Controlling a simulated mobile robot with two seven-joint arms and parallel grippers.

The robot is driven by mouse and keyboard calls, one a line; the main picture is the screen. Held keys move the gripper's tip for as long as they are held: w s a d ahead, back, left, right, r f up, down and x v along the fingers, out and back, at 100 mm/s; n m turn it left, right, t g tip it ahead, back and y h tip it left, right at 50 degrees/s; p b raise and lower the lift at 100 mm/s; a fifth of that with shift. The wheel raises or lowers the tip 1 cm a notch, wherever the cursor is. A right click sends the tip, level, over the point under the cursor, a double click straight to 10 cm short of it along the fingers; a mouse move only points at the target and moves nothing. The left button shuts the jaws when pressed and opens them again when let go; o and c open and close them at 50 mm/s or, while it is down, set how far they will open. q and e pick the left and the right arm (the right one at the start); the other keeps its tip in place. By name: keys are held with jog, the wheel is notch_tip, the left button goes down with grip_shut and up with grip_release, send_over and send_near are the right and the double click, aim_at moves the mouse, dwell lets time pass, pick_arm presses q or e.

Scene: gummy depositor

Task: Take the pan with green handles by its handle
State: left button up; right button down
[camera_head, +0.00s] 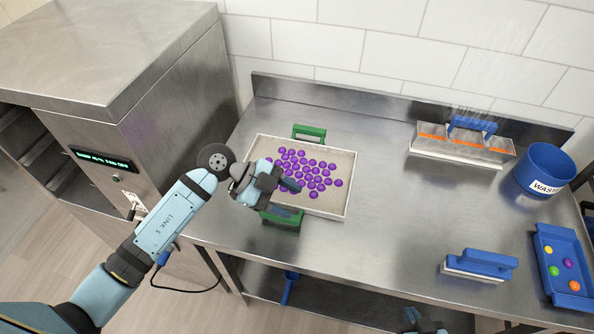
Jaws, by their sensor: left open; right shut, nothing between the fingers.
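The pan with green handles (351,190) lies flat on the steel table and holds many purple gummies (312,168). Its far green handle (309,131) shows clear at the back edge. Its near green handle (288,221) is partly hidden by my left gripper (291,198). My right gripper (426,322) shows only in part at the bottom edge, shut and empty, away from the pan.
A steel machine with a green display (103,160) stands left. On the table are a steel hopper with a blue handle (461,144), a blue waste bin (544,172), a blue-handled scraper (480,264) and a blue tray (552,291) with coloured gummies. The middle is clear.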

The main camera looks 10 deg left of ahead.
pick_arm(q)
jog(key=w+a+f+n+y, duration=0.1)
jog(key=w+a+n+y, duration=0.2)
jog(key=a+y, duration=0.45)
jog(key=x, duration=0.4)
jog(key=p+x, duration=0.1)
jog(key=x, duration=0.2)
jog(key=shift+w+a+f, duration=0.1)
jog(key=shift+a+f, duration=0.05)
jog(key=shift+f, duration=0.25)
jog(key=p+x, duration=0.1)
jog(key=x, duration=0.1)
jog(key=p+x, duration=0.1)
jog(key=x, duration=0.1)
jog(key=shift+d+f, duration=0.3)
jog(key=shift+d, duration=0.05)
jog(key=shift+d+f+h, duration=0.15)
jog(key=shift+f+h, duration=0.1)
jog(key=shift+f, duration=0.15)
pick_arm(e)
jog(key=r, duration=0.2)
jog(key=shift+s+d+r, duration=0.2)
jog(key=shift+s+r, duration=0.05)
jog(key=shift+r, duration=0.15)
pick_arm(q)
jog(key=shift+c, duration=0.2)
grip_shut()
pick_arm(e)
jog(key=shift+s, duration=0.1)
